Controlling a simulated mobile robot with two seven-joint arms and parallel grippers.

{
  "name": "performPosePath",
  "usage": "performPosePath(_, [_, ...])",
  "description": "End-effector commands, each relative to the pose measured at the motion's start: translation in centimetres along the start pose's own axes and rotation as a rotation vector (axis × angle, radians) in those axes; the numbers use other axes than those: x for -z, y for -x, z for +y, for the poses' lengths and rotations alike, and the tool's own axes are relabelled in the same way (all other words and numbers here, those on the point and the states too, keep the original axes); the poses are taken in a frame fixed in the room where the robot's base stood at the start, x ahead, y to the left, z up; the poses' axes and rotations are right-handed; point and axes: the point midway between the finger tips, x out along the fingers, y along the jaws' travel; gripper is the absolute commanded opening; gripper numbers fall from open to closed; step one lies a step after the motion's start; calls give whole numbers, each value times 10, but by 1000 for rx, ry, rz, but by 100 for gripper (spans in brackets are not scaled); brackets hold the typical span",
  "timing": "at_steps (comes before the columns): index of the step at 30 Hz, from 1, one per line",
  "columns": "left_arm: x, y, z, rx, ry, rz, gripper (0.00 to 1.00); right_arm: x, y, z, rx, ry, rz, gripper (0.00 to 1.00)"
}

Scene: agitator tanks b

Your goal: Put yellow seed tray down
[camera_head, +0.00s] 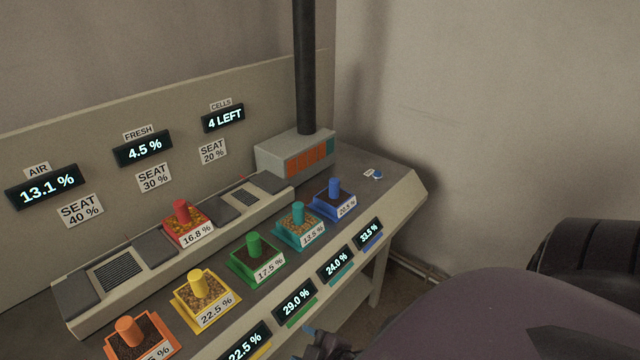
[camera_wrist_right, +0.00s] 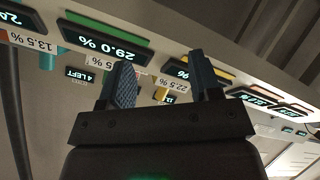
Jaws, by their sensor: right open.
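The yellow seed tray (camera_head: 184,311) holds pale seeds, a yellow upright handle and a 22.5 % tag. It rests on the bench top between the orange tray (camera_head: 120,350) and the green tray (camera_head: 236,266). The right wrist view shows the bench upside down, with the yellow handle (camera_wrist_right: 161,94) seen beyond the fingers. My right gripper (camera_wrist_right: 160,76) is open, with nothing between its fingers. In the head view a small dark part of it (camera_head: 328,346) shows at the bottom edge, in front of the bench and apart from the tray. My left gripper is not in view.
A teal tray (camera_head: 290,238) and a blue tray (camera_head: 318,208) continue the row. A red tray (camera_head: 190,231) sits on the raised rear ledge, between grey plates and grilles. A grey box (camera_head: 285,160) with a dark pipe stands behind. Lit displays (camera_head: 296,300) line the front edge.

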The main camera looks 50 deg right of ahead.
Motion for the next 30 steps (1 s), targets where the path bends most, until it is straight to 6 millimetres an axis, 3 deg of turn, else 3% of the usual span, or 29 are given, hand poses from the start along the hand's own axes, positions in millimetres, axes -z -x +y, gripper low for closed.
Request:
performPosePath(3, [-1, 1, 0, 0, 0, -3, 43, -18, 11, -8, 17, -277, -54, 58])
performPosePath(9, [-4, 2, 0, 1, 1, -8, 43, -30, 20, -15, 24, -505, -94, 58])
performPosePath(30, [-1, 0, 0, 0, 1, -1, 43, -31, 20, -15, 25, -520, -96, 58])
